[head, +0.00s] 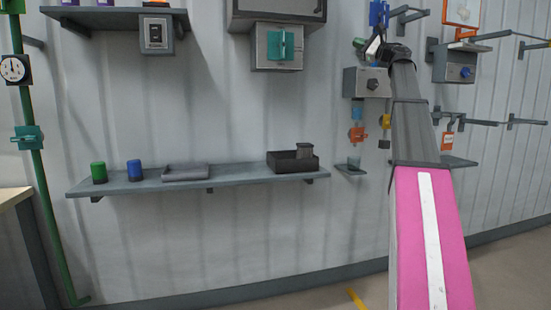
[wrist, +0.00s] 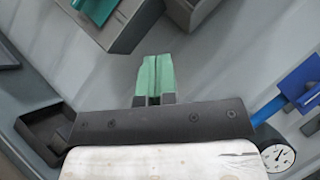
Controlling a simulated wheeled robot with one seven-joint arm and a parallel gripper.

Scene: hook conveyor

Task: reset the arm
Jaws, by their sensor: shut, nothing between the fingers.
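My gripper (head: 360,43) is at the upper right in the head view, at the far end of my raised arm, in front of the wall. It is small there and partly hidden by my own wrist. In the wrist view my gripper (wrist: 154,80) shows its two green fingertips pressed together, with nothing between them. The fingers do not appear to touch any fixture.
A wall shelf (head: 235,179) holds a green cylinder (head: 98,172), a blue cylinder (head: 134,170), a grey tray (head: 186,172) and a black bin (head: 285,165). A grey knob box (head: 360,82) is close below my gripper. Wall hooks (head: 480,122) project at right.

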